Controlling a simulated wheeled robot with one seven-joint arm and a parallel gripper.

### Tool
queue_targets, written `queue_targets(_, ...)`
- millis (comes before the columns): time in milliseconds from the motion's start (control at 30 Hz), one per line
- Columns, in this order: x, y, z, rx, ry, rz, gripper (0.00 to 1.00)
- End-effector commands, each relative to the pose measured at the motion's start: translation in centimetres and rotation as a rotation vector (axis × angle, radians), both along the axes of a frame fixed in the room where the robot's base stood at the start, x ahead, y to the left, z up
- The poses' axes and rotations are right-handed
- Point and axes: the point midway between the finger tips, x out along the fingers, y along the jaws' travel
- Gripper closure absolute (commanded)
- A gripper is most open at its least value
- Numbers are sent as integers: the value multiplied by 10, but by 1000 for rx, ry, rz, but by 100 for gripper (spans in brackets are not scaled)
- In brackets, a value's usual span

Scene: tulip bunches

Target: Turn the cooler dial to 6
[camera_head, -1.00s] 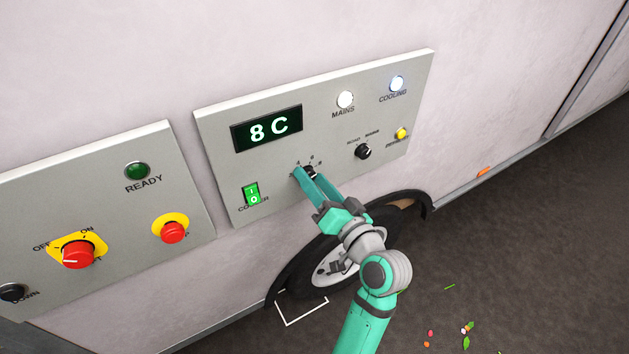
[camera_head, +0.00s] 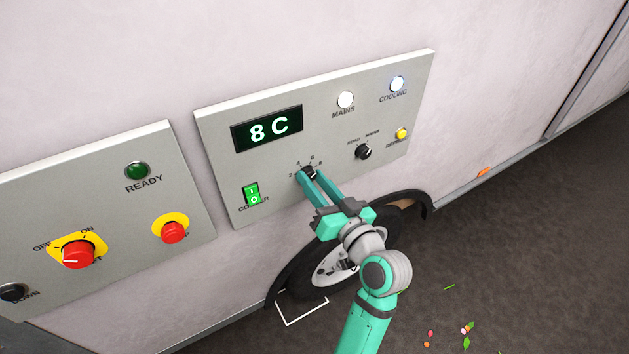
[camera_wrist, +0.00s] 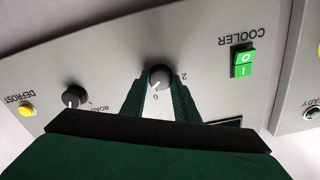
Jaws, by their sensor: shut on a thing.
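The cooler dial (camera_head: 309,173) is a small dark knob with a grey face, low on the right-hand grey panel. Numbers 2, 4, 6 and 8 are printed around it. In the wrist view the dial (camera_wrist: 159,76) appears upside down, with its white mark toward the side where the 6 is printed; I cannot tell its exact setting. My gripper (camera_head: 308,174) is shut on the dial, one green finger on each side of it. The display (camera_head: 267,128) above reads 8 C.
The green cooler switch (camera_head: 252,194) is left of the dial. A black road/mains knob (camera_head: 363,152) and a yellow defrost button (camera_head: 402,134) are to its right. The mains (camera_head: 345,99) and cooling (camera_head: 397,83) lamps are lit. A wheel (camera_head: 330,268) is below the panel.

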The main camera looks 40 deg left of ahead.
Motion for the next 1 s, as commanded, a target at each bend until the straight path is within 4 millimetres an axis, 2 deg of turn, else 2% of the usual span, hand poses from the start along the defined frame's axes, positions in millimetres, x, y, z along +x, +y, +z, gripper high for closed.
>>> queue_targets(500,-1,0,0,-155,-373,-1,95)
queue_targets(1000,-1,0,0,-204,-491,0,95)
